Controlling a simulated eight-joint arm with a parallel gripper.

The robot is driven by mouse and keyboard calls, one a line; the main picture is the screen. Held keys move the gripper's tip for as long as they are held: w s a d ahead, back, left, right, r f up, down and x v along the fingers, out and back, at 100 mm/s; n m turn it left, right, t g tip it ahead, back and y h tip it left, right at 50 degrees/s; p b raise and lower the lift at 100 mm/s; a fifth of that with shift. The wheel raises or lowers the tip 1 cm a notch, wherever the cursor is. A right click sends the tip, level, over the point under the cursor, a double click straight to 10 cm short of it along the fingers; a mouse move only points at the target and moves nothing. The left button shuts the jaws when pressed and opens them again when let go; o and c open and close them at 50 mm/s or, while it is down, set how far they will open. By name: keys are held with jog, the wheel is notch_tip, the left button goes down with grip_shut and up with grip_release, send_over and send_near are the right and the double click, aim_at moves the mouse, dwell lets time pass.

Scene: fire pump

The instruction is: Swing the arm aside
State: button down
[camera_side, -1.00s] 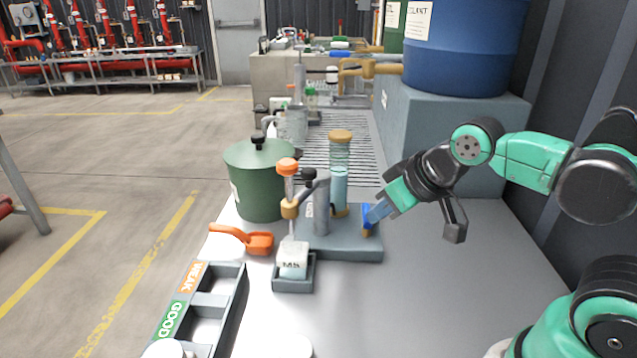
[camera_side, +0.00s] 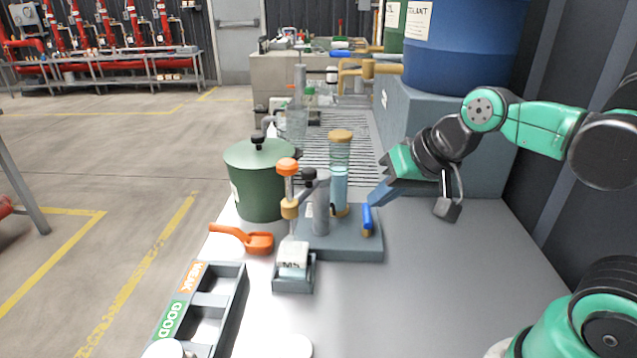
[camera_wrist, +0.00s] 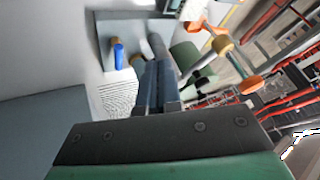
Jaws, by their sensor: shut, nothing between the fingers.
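My gripper (camera_side: 373,199) is shut and empty, with its blue-grey fingers pointing down and left. The fingertips are just above and right of a small blue lever (camera_side: 367,217) on a brass fitting at the right end of the grey pump base (camera_side: 345,248). They look apart from it, though the gap is small in the side view. In the wrist view, the closed fingers (camera_wrist: 157,75) point at the base, with the blue lever (camera_wrist: 119,52) to their left.
A dark green pot (camera_side: 258,185) stands left of the base. A labelled sample bottle sits in a small grey holder (camera_side: 293,286) in front. An orange scoop (camera_side: 258,242) and a WEAK/GOOD tray (camera_side: 208,300) lie front left. The table (camera_side: 470,265) at right is bare.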

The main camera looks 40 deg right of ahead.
aim_at(308, 185)
notch_tip(308, 185, up, 6)
jog(key=s+m+y, duration=0.1)
jog(key=m, duration=0.8)
jog(key=shift+a+y, duration=0.25)
jog(key=shift+y, duration=0.15)
jog(key=shift+r, duration=0.1)
jog(key=w+r+x, duration=0.1)
jog(key=w+x, duration=0.1)
jog(key=x, duration=1.1)
jog(key=shift+a+r, duration=0.35)
jog(key=shift+a, duration=0.05)
